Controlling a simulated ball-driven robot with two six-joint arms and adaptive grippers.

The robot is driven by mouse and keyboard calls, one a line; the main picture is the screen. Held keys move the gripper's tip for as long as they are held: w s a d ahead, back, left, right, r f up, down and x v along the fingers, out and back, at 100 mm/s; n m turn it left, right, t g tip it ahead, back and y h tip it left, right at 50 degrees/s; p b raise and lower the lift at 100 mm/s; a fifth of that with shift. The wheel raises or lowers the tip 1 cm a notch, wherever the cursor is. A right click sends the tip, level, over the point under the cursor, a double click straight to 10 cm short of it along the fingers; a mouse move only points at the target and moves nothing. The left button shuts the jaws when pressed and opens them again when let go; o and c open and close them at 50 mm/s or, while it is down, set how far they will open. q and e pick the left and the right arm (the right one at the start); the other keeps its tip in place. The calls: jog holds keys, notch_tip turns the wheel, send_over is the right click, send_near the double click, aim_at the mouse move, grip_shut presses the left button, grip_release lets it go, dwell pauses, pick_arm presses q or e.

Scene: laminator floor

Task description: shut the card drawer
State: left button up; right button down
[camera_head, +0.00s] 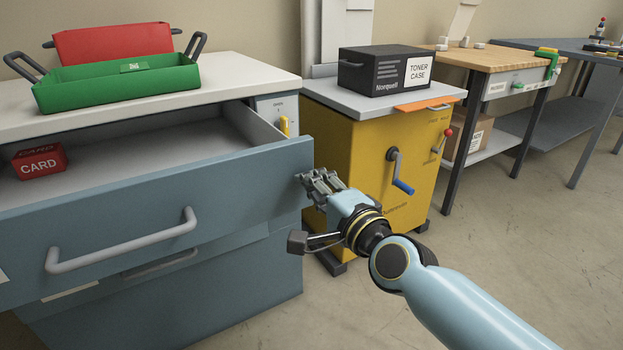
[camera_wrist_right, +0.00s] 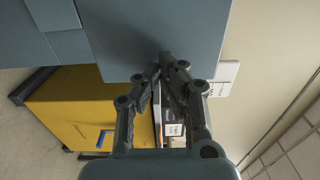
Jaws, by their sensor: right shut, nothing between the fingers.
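The card drawer (camera_head: 235,190) is a wide blue-grey drawer with a grey bar handle (camera_head: 125,243). It stands pulled out, and its light inside shows. A red box marked CARD (camera_head: 40,162) sits inside at the left. My right gripper (camera_head: 306,180) is shut and empty at the right end of the drawer front. In the right wrist view its fingertips (camera_wrist_right: 166,60) meet at the edge of the blue drawer front (camera_wrist_right: 150,35); I cannot tell whether they touch it. My left gripper is not in view.
The cabinet top (camera_head: 235,80) bears a green tray (camera_head: 120,90) and a red one (camera_head: 110,42). Right of the drawer stands a yellow machine (camera_head: 340,150) with a crank (camera_head: 398,172) and a black toner case (camera_head: 368,75) on top. The floor (camera_head: 530,250) at the right is clear.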

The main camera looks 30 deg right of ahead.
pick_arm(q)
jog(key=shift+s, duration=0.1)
pick_arm(e)
jog(key=shift+w, duration=0.3)
